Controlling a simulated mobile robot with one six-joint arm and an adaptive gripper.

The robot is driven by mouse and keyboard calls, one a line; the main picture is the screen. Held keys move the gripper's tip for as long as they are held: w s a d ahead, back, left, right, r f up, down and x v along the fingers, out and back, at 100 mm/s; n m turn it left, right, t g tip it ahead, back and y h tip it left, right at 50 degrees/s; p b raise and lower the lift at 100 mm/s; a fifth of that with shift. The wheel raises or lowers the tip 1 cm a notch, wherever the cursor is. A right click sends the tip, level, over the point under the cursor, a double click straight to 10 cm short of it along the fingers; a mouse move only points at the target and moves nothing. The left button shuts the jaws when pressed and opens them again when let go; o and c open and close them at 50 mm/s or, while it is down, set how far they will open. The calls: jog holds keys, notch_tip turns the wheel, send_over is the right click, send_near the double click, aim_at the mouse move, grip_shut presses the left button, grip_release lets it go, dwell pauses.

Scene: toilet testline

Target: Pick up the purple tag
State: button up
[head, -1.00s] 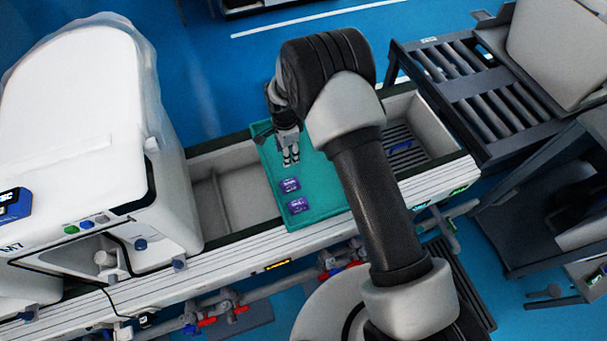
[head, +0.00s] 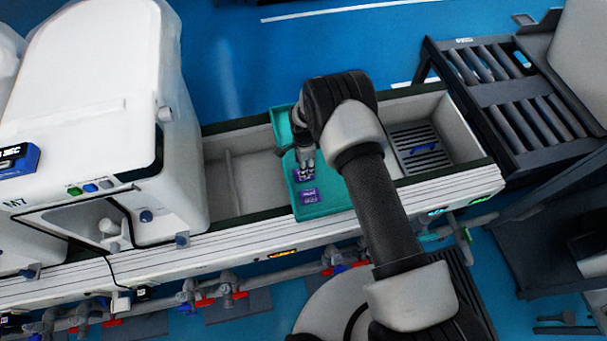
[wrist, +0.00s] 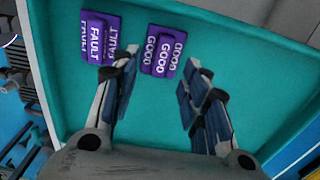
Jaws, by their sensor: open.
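Two purple tags with white lettering lie on a teal tray (head: 318,212). In the wrist view one reads GOOD (wrist: 162,52) and the other reads FAULT (wrist: 102,38). My gripper (wrist: 162,66) is open and empty, pointing down over the tray. The GOOD tag shows between and just beyond the fingertips; the FAULT tag is outside the left finger. In the head view my gripper (head: 304,162) is over the farther tag, partly hiding it, while a nearer purple tag (head: 308,196) lies clear. Lettering is too small to read there.
The tray sits across a trough-like bench (head: 245,180). A white machine (head: 100,110) stands at the left. To the right are a slatted basin with a blue item (head: 423,148) and a roller rack (head: 505,95). Pipes with red handles run along the front.

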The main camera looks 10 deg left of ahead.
notch_tip(320, 180, down, 5)
jog(key=shift+w+a+f+b, duration=0.15)
jog(key=shift+b, duration=1)
jog(key=shift+c, duration=0.3)
jog(key=c, duration=0.9)
jog(key=shift+r, duration=0.2)
